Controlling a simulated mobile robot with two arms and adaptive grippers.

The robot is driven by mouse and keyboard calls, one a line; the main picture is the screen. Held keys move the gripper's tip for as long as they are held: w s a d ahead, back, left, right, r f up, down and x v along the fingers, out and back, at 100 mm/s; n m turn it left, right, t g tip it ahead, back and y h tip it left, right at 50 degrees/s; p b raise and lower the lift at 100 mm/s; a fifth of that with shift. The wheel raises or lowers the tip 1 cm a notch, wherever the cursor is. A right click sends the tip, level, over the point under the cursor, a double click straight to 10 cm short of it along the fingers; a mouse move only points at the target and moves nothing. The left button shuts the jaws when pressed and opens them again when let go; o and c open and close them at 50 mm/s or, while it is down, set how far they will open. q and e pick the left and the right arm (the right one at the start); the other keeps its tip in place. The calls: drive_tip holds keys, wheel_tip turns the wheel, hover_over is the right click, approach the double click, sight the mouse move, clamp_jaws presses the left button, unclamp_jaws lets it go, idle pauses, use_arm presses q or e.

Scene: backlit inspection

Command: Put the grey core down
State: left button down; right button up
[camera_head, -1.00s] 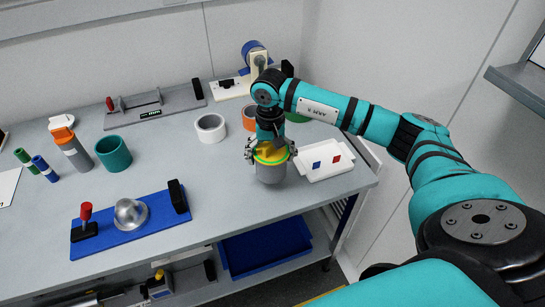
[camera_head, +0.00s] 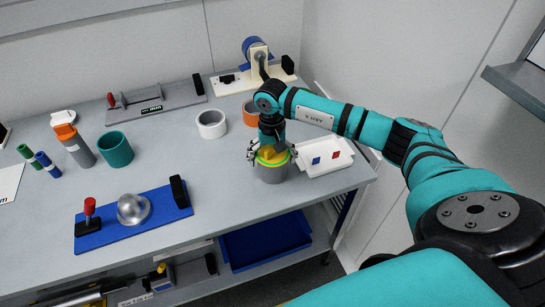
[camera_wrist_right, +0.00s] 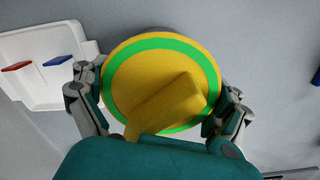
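The grey core (camera_head: 271,176) is a short grey cylinder with a green ring and a yellow top. I cannot tell whether the core's underside touches the bench. My left gripper is not in view.
The white tray (camera_head: 340,165) with a blue and a red piece is close behind right. An orange ring (camera_head: 250,113) and a white ring (camera_head: 211,124) stand behind left. A blue plate (camera_head: 145,231) with a metal dome is to the left. Bare bench (camera_head: 225,185) lies between.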

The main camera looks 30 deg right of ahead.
drive_tip(key=shift+r, duration=0.15)
wheel_tip(320, 180, up, 12)
drive_tip(key=shift+b, duration=1.2)
